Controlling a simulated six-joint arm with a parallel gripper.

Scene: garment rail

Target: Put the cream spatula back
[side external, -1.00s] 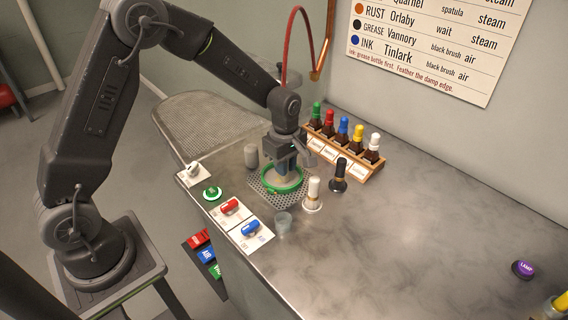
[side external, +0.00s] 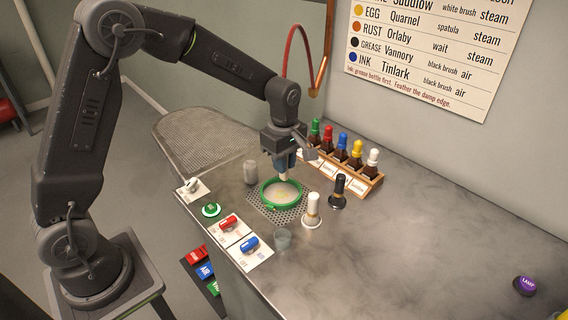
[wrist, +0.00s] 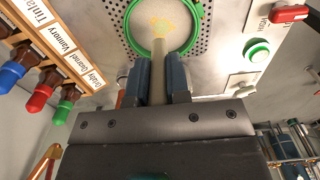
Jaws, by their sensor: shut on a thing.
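My gripper (side external: 284,164) is shut on the cream spatula (wrist: 158,82), which shows between the blue fingers in the wrist view. In the side view a short pale end of the spatula (side external: 283,178) shows below the fingers, above the green hoop (side external: 267,204). The hoop holds pale cloth with a yellow stain (wrist: 165,27) and lies on a perforated plate. The wrist view cannot settle whether the spatula tip touches the cloth. The spatula's resting place is not clear in these frames.
A rack of capped bottles (side external: 369,184) stands behind. A white-handled brush (side external: 313,212) and a black-handled brush (side external: 338,192) stand right of the hoop. A grey cylinder (side external: 250,172), a glass cup (side external: 283,239) and red and blue switches (side external: 249,244) are near.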

